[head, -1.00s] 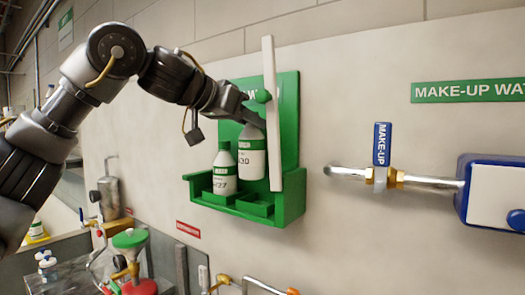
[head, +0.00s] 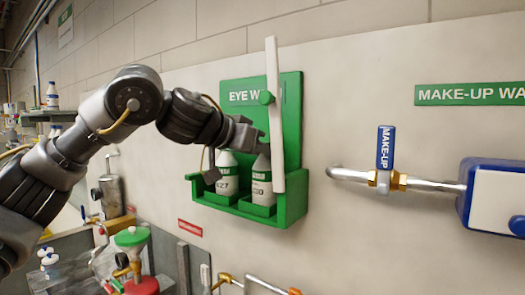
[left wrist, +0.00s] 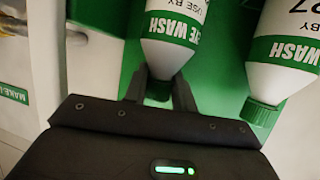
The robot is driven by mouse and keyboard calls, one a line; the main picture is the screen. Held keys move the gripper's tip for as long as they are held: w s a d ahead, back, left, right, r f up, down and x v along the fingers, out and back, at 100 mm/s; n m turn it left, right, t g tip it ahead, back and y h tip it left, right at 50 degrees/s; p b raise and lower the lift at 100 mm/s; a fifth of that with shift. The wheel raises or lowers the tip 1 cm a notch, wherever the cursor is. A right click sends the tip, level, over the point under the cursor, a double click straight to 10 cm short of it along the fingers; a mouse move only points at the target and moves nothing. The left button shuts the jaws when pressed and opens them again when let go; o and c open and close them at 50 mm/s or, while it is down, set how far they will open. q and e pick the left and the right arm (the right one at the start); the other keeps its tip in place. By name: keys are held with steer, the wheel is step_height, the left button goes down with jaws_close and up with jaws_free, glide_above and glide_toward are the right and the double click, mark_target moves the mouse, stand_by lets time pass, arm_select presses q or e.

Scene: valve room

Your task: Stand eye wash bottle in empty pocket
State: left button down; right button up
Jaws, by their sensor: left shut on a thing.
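The green eye wash station (head: 291,130) hangs on the wall with a shelf of two pockets (head: 257,209). My left gripper (head: 262,150) comes from the left and is shut on the cap of the held eye wash bottle (head: 261,184). That bottle is white with a green label and stands upright at the right pocket, its base hidden behind the front wall. I cannot tell whether it touches the floor. A second bottle (head: 228,181) stands in the left pocket. The left wrist view shows the held bottle (left wrist: 173,40) upside down, its cap between my fingers (left wrist: 160,92), beside the other bottle (left wrist: 285,60). My right gripper is out of view.
A blue make-up valve handle (head: 385,147) and pipe lie to the right. Lab fittings (head: 130,240) stand below left.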

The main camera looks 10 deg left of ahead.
arm_select(q)
steer(key=shift+d+f, duration=0.1)
steer(key=c, duration=1.6)
jaws_free()
steer(key=shift+f, duration=0.1)
steer(key=o, duration=0.5)
steer(key=shift+c, duration=0.2)
